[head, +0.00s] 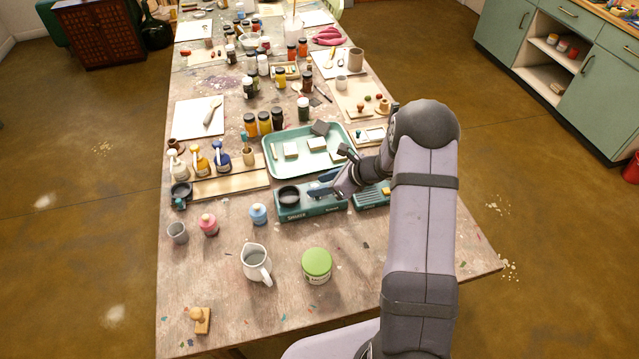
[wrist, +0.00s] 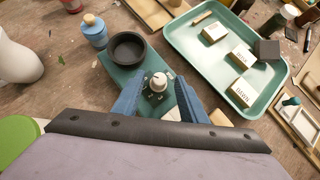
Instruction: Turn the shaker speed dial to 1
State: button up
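The shaker (head: 312,209) is a teal box with a lettered front on the table, with a round black holder (head: 289,195) on its left end. In the wrist view the shaker (wrist: 119,77) lies below my gripper, and the black holder (wrist: 128,47) shows beyond the fingers. The pale speed dial (wrist: 158,82) stands up from the shaker's top, with small marks around it too small to read. My gripper (wrist: 159,82) is open, its blue fingers on either side of the dial with visible gaps. In the head view my gripper (head: 322,187) hides the dial.
A teal tray (head: 272,166) with pale blocks lies behind the shaker. A second teal device (head: 370,197) stands to its right. The table's front right is mostly clear.

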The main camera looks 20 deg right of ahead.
jog(key=shift+w+a+f, duration=0.2)
jog(key=shift+a+f, duration=0.05)
jog(key=shift+f, duration=0.1)
grip_shut()
